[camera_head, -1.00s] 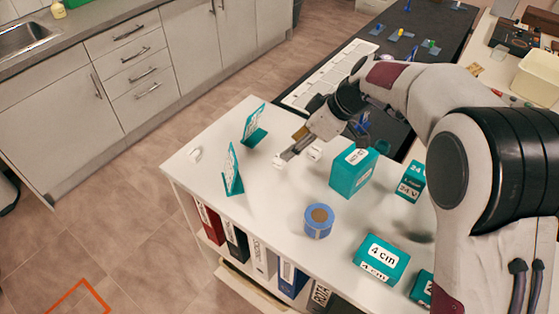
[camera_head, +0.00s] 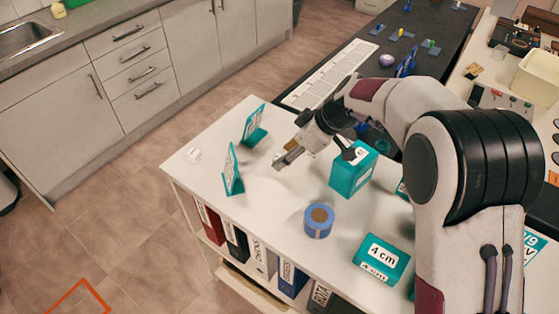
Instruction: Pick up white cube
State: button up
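A small white cube (camera_head: 194,154) lies on the white tabletop (camera_head: 277,202), close to its left edge. My gripper (camera_head: 280,163) is over the same top, well to the right of the cube and apart from it.
Two teal angled stands with labels (camera_head: 233,172) (camera_head: 253,127) stand between the cube and my gripper. A teal box (camera_head: 352,172) is right of my gripper. A blue round container (camera_head: 318,221) and a teal "4 cm" block (camera_head: 381,259) stand nearer the front.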

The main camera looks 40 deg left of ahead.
jog(key=shift+x, duration=1.1)
jog(key=c, duration=1)
